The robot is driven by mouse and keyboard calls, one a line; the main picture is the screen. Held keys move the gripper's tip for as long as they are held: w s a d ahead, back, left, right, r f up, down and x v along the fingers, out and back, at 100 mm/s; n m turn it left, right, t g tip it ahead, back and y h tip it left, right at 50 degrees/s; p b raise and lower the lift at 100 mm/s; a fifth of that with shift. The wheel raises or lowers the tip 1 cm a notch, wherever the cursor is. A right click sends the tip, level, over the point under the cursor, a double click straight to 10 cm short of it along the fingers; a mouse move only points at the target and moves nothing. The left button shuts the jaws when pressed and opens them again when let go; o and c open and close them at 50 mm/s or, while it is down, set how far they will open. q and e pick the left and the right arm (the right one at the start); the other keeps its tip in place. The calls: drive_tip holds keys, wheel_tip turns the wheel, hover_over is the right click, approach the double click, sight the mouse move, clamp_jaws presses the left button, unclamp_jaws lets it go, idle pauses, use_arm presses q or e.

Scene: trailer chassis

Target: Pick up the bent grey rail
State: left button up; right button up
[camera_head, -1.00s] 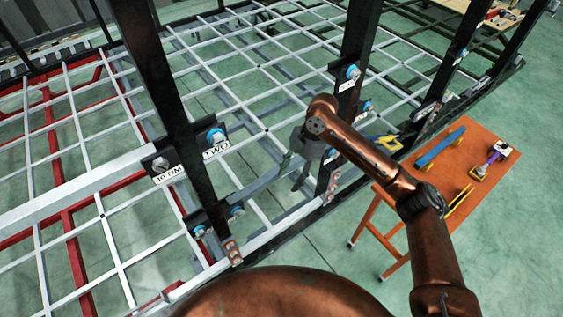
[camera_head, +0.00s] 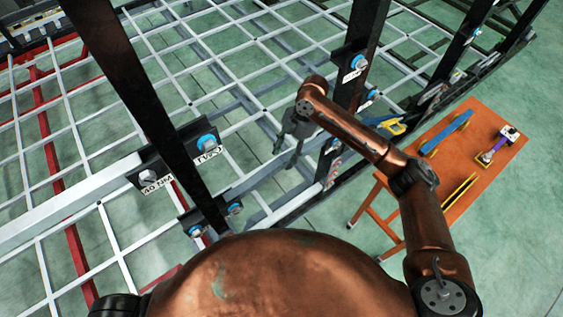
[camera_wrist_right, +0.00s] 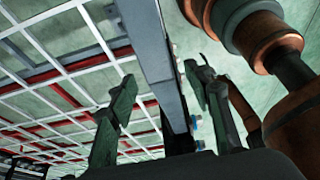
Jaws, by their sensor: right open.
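My right gripper (camera_head: 287,156) hangs fingers-down beside the chassis, between the two dark uprights. It is open. In the right wrist view, its two fingers (camera_wrist_right: 160,76) stand apart on either side of a long grey rail (camera_wrist_right: 152,45), which runs lengthwise through the gap in the picture. This looks like the bent grey rail; its bend is not clear. The fingers do not visibly grip it. In the head view, a grey rail (camera_head: 247,182) slants down-left from below the gripper, probably the same one. My left gripper is not in view.
Dark uprights (camera_head: 365,35) with blue-capped bolts (camera_head: 207,141) and labels flank the gripper. White grid bars (camera_head: 205,75) and red beams (camera_head: 75,250) spread behind. An orange table (camera_head: 480,150) with tools stands at right. Green floor shows between.

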sight(282, 158)
drive_tip(key=x, duration=0.3)
drive_tip(key=shift+f, duration=0.1)
drive_tip(key=c, duration=0.7)
clamp_jaws()
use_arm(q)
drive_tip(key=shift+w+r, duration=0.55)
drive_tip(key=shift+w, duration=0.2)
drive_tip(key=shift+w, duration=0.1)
